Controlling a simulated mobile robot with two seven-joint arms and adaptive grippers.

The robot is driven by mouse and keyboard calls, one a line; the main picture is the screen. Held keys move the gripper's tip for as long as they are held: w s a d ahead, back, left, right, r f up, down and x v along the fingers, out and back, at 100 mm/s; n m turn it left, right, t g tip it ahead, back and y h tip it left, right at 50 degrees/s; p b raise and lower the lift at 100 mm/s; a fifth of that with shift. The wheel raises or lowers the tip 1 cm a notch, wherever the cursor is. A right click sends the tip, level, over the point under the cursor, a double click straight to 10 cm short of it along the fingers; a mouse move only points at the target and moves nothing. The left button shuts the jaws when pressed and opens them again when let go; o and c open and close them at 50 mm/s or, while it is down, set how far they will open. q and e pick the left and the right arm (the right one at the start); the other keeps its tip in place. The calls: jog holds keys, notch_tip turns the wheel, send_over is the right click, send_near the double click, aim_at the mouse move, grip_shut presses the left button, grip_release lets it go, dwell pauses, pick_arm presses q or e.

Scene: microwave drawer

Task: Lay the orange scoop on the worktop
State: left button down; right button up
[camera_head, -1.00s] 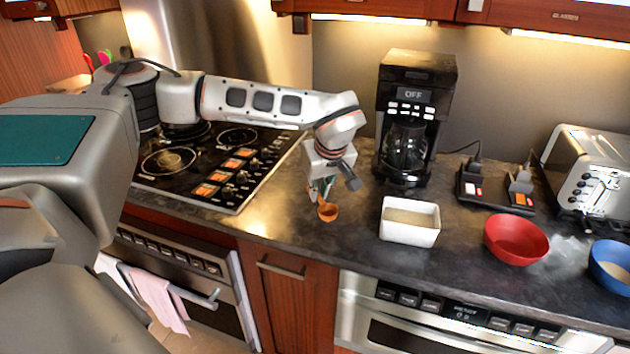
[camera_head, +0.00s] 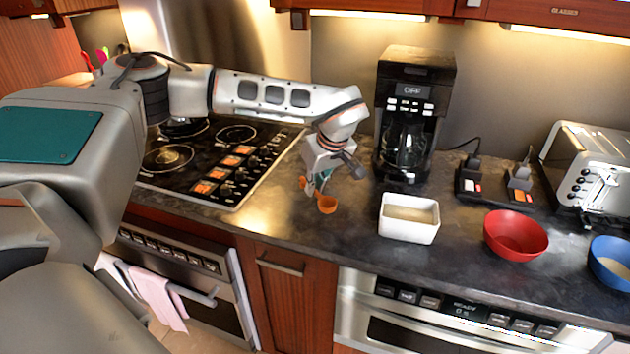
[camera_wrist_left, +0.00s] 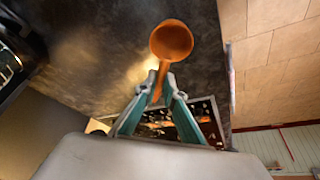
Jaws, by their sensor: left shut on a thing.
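The orange scoop (camera_head: 327,204) is held by its handle in my left gripper (camera_head: 316,190), over the dark worktop (camera_head: 275,220) between the hob and the white dish. The handle's end shows left of the fingers. In the left wrist view the scoop's round bowl (camera_wrist_left: 171,40) points away beyond the fingertips, and its handle lies between the two fingers (camera_wrist_left: 161,86). The bowl looks close to the worktop; I cannot tell if it touches. My right gripper is not in view.
A white rectangular dish (camera_head: 409,230) stands right of the scoop, then a red bowl (camera_head: 516,246) and a blue bowl (camera_head: 608,270). A coffee maker (camera_head: 415,80) stands behind. The hob (camera_head: 200,180) is to the left. The worktop around the scoop is clear.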

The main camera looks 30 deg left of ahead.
pick_arm(q)
jog(key=shift+f+b, duration=0.55)
jog(key=shift+f, duration=2.65)
jog(key=c, duration=1.8)
grip_release()
jog(key=o, duration=0.5)
jog(key=shift+o, duration=0.2)
jog(key=v, duration=1.2)
